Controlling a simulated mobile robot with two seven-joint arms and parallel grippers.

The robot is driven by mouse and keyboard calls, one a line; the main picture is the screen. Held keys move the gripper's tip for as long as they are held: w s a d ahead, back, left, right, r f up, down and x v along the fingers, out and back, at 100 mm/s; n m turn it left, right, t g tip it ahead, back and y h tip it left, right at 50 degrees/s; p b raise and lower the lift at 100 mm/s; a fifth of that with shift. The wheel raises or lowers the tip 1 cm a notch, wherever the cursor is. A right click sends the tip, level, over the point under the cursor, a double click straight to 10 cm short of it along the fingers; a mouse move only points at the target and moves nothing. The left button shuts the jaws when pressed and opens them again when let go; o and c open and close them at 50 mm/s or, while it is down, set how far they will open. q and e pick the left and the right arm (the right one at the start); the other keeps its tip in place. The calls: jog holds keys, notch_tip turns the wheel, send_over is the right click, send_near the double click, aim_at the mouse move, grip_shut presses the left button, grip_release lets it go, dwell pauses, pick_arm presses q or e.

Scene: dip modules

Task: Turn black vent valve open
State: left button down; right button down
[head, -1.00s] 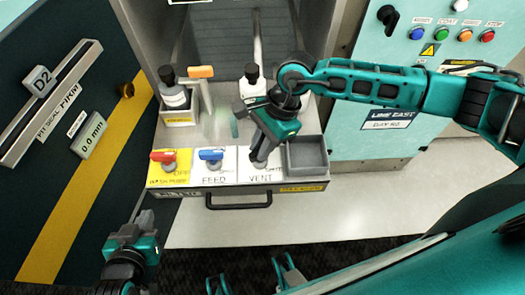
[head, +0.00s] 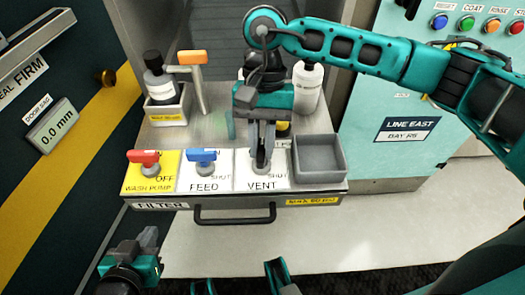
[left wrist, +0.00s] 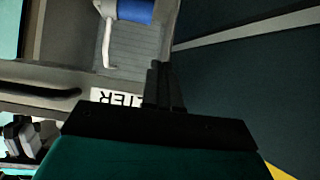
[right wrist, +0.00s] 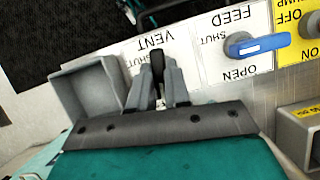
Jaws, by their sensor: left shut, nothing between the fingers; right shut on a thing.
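The black vent valve (right wrist: 158,66) is on the white VENT plate, its dark handle between my right fingers. In the right wrist view the handle runs up and down the picture, across the line of the blue FEED handle. My right gripper (head: 262,158) is shut on it from above; gripper and fingers hide most of the valve in the head view. The word SHUT shows beside the valve; its OPEN mark is hidden. My left gripper (head: 150,240) is shut and empty, low at the left, in front of the panel and apart from it.
The blue FEED valve (head: 204,156) and red WASH PUMP valve (head: 146,158) sit left of the vent. An empty grey bin (head: 319,158) stands close on its right. Behind are bottles and an orange-topped post (head: 193,60). A drawer handle (head: 235,215) juts out in front.

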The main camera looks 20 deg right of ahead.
jog(key=shift+f+n, duration=0.3)
jog(key=shift+f, duration=0.1)
jog(key=shift+s+n+h+b, duration=0.1)
jog(key=shift+n+h+b, duration=0.25)
jog(key=shift+b, duration=0.3)
pick_arm(q)
jog(key=shift+w+d+f, duration=0.1)
jog(key=shift+d+f, duration=0.35)
jog(key=shift+f, duration=0.1)
pick_arm(e)
jog(key=shift+r+n, duration=0.15)
jog(key=shift+n, duration=0.1)
jog(key=c, duration=1.1)
grip_release()
jog(key=shift+r, duration=0.1)
pick_arm(q)
jog(key=shift+a, duration=0.1)
jog(key=shift+a+r+p, duration=0.35)
jog(key=shift+r+p, duration=0.05)
jog(key=shift+p, duration=0.55)
pick_arm(e)
jog(key=v, duration=1.3)
jog(key=shift+w, duration=0.25)
